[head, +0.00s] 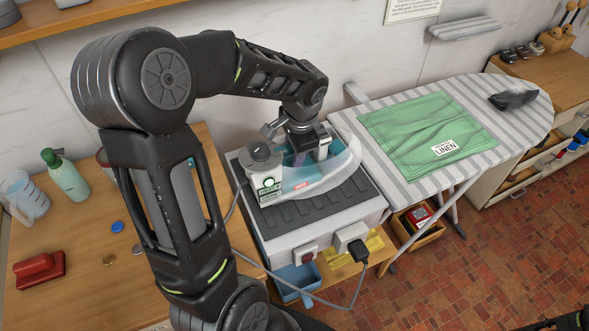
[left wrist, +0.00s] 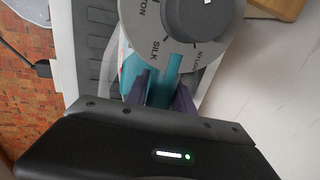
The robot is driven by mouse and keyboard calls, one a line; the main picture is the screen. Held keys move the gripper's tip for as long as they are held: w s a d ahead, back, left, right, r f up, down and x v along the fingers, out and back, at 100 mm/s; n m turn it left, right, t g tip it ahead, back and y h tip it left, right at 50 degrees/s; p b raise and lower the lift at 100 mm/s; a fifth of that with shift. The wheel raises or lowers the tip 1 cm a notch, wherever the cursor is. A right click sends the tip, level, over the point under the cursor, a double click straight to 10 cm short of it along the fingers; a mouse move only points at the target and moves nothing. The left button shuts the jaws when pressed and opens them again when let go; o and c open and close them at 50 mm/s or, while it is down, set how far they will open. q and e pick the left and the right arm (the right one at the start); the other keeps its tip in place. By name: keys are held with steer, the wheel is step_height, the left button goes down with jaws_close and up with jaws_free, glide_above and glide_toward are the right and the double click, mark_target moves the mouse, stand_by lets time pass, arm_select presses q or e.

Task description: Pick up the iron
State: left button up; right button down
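The iron (head: 325,172), with a pale clear-blue body, a white heel and a "HOT" label, is on the black ribbed rest (head: 330,203) of a white station. Its grey fabric dial (left wrist: 197,15) fills the top of the left wrist view. My left gripper (head: 305,145) comes down from above over the iron's handle. In the left wrist view its two dark fingers (left wrist: 162,92) stand on either side of the teal handle (left wrist: 160,93), with no clear gap showing. My arm hides part of the handle in the head view. My right gripper does not show clearly.
A striped ironing board (head: 400,180) with a green linen cloth (head: 420,125) stands to the right. A green bottle (head: 65,178), a jug (head: 25,195) and a red brush (head: 39,270) are on the wooden table at left. A cord and plug (head: 358,250) hang in front.

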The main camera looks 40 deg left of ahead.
arm_select(q)
jaws_close()
steer(key=shift+r, duration=0.15)
stand_by(0.4)
steer(key=shift+w+r, duration=0.15)
steer(key=shift+r, duration=0.35)
step_height(320, 180, up, 8)
steer(key=shift+f+b, duration=0.15)
steer(key=shift+b, duration=0.55)
steer(key=shift+r, duration=0.6)
steer(key=shift+r, duration=0.1)
